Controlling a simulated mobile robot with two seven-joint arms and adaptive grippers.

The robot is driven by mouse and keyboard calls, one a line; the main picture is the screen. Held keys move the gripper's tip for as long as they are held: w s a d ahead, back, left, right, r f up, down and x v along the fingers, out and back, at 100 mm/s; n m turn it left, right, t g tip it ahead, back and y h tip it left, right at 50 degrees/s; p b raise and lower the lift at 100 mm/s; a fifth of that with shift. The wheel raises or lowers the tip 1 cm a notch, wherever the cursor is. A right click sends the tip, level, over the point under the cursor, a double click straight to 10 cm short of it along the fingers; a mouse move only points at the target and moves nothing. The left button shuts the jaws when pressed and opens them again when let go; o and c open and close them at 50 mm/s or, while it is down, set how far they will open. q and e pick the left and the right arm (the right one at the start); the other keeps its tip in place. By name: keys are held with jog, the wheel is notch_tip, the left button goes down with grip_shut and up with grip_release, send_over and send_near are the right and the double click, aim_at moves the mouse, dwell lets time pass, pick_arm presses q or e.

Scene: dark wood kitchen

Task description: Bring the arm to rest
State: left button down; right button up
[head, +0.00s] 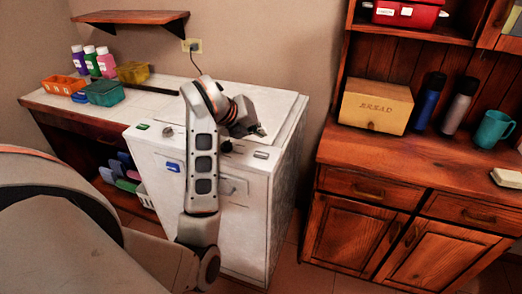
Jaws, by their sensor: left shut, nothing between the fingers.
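My left arm comes in from the left and rises in front of a white cabinet. Its gripper (259,131) hangs in front of the cabinet's top, pointing right, and is shut with nothing visible in it. I cannot tell how far the fingertips are from the surface. My right gripper is not in view.
The white cabinet (262,195) stands close behind my left arm. A wooden hutch (350,170) on the right bears a bread box (376,106), two bottles and a teal mug (494,128). Bottles and small bins (104,93) stand on the left counter. Floor shows between cabinet and hutch.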

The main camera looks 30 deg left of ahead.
pick_arm(q)
jog(key=shift+r, duration=0.35)
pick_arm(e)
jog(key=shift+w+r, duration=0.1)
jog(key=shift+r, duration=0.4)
